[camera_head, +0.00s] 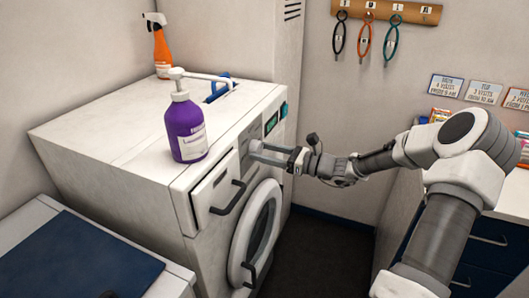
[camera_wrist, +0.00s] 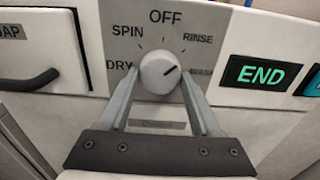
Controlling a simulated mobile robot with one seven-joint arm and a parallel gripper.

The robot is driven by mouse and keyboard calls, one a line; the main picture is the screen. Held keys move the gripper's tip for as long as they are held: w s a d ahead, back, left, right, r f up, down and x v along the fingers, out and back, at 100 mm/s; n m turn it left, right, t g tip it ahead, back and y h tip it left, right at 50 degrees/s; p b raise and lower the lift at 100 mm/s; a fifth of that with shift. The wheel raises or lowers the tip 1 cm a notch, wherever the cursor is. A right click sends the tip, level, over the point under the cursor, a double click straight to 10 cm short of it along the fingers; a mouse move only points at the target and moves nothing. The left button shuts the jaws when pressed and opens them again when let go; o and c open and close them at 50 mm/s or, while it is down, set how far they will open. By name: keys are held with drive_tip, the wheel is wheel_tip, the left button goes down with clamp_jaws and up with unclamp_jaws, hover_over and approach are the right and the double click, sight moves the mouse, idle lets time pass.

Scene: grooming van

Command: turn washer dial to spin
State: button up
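The washer dial (camera_wrist: 158,74) is a round white knob on a grey panel, in the middle of the wrist view. Its dark pointer line slants to the upper right, toward the RINSE and WASH side. SPIN (camera_wrist: 128,31) is printed to its upper left, DRY to its left and OFF above. My gripper (camera_wrist: 161,82) has one finger on each side of the dial, with slight gaps seeming to show.
A green END display (camera_wrist: 261,74) is right of the dial. A drawer with a dark handle (camera_head: 228,198) and the round door (camera_head: 258,230) are on the washer front. A purple pump bottle (camera_head: 186,128) and an orange spray bottle (camera_head: 161,50) stand on top.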

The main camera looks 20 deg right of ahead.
drive_tip(key=c, duration=0.7)
drive_tip(key=shift+c, duration=0.2)
drive_tip(key=n+b, duration=0.2)
drive_tip(key=n, duration=0.3)
drive_tip(key=shift+f, duration=0.1)
drive_tip(key=n+b, duration=0.3)
drive_tip(key=n, duration=0.1)
drive_tip(key=shift+d+f+n, duration=0.1)
drive_tip(key=shift+n, duration=0.2)
drive_tip(key=n+b, duration=0.5)
drive_tip(key=shift+w, duration=0.1)
drive_tip(key=n+b, duration=0.1)
drive_tip(key=b, duration=0.1)
drive_tip(key=n+b, duration=0.1)
drive_tip(key=n, duration=0.1)
drive_tip(key=shift+r+b, duration=0.25)
drive_tip(key=shift+b, duration=0.1)
